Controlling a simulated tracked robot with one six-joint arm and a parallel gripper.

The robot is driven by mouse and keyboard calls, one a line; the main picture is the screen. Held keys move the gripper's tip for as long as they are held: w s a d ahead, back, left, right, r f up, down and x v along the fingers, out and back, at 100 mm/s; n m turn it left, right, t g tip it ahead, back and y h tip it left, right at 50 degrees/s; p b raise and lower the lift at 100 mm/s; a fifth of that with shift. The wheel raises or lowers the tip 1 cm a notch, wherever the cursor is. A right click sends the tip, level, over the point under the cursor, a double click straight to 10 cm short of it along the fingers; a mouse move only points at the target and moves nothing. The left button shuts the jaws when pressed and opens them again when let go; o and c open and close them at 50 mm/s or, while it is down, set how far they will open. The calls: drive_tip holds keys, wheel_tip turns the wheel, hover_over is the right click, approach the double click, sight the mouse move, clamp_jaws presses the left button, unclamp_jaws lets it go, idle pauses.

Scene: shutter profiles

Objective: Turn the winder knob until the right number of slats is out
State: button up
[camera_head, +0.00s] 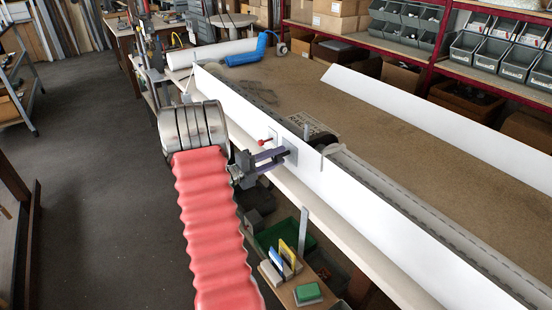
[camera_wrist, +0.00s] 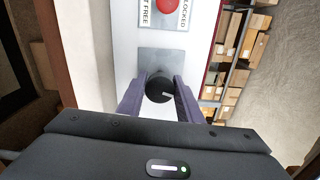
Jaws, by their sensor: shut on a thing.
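The winder knob (camera_wrist: 158,91) is a dark round knob with a pale mark, on a grey metal plate (camera_wrist: 161,63) in the wrist view. My gripper (camera_wrist: 159,88) has its two purple fingers on either side of the knob, shut on it. In the head view my gripper (camera_head: 280,157) reaches the plate on the front of a long white panel (camera_head: 365,225); its fingers hide the knob there. Behind the panel lie a dark roll (camera_head: 324,142) and a long grey strip (camera_head: 400,197); I cannot count separate slats.
A red knob (camera_wrist: 167,5) with labels, one reading LOCKED, sits beyond the plate. Another white panel (camera_head: 425,115) and a blue tube (camera_head: 247,55) lie on the brown bench (camera_head: 300,85). A lower shelf holds a green block (camera_head: 307,292). Floor at left is mostly clear.

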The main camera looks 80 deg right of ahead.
drive_tip(key=shift+w+f+n, duration=0.1)
drive_tip(key=shift+f+n, duration=0.1)
drive_tip(key=shift+n, duration=1.4)
drive_tip(key=o, duration=1)
drive_tip(key=shift+r, duration=0.1)
drive_tip(key=v, duration=1.3)
drive_tip(key=shift+w+a, duration=0.3)
